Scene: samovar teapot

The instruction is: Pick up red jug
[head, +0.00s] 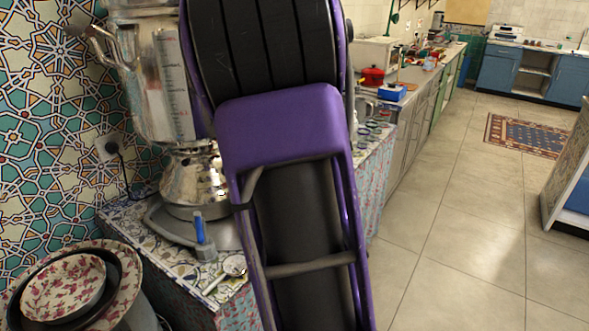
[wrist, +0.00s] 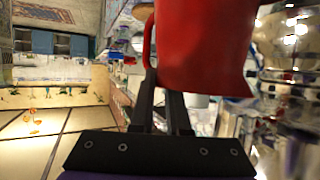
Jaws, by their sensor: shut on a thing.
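The red jug (wrist: 205,50) fills the top middle of the wrist view, cut off by the upper edge. Its thin handle (wrist: 147,45) is on its left side. My gripper (wrist: 163,85) is shut on the jug near its lower left edge in that picture. The exact contact between fingertips and jug is partly hidden. In the head view my purple arm covers the middle, and neither the gripper nor the held jug can be made out.
A large metal samovar (head: 195,180) stands on the patterned counter left of my arm; shiny metal (wrist: 285,90) is close on the right in the wrist view. A floral bowl (head: 65,287) is at lower left. Open floor (head: 470,240) lies right.

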